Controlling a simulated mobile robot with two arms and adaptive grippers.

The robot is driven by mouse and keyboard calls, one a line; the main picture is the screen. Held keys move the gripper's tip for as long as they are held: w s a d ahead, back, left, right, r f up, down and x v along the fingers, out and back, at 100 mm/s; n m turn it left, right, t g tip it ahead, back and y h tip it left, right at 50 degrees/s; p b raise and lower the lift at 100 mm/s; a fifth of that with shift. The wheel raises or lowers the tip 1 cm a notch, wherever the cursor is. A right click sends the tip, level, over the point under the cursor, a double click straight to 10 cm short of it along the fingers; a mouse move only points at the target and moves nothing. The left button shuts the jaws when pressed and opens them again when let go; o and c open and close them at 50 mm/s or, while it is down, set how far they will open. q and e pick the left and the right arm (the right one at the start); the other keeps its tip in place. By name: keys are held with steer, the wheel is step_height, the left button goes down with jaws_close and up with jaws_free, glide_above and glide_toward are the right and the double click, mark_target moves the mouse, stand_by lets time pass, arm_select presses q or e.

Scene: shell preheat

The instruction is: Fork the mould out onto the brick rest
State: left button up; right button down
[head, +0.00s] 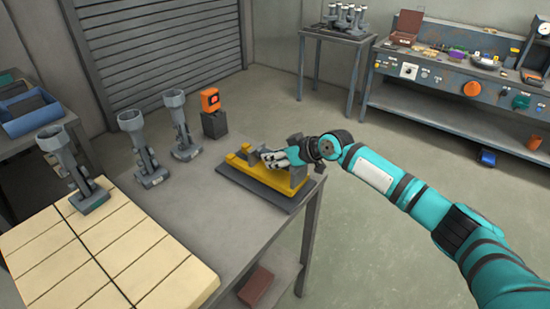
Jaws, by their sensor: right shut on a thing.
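Several grey funnel-topped moulds show in the head view. One mould (73,166) stands on the back edge of the pale brick rest (110,252). Two more, a middle mould (143,153) and a right-hand mould (180,128), stand upright on the grey table behind it. A yellow fork-like tool (259,177) lies on a dark base (275,195) near the table's right end. My right gripper (268,157) is at this tool, shut on what looks like its grip; the fingers hide the exact contact. My left gripper is out of view.
An orange device (210,101) on a dark block stands at the table's back. A blue bin (32,112) is at far left. A rolling shutter (150,40) is behind. A control bench (470,80) and a small table (337,36) stand across open floor.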

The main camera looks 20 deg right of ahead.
step_height(320, 180, up, 6)
steer(key=p, duration=0.4)
steer(key=c, duration=1.5)
jaws_free()
steer(key=shift+c, duration=0.2)
jaws_close()
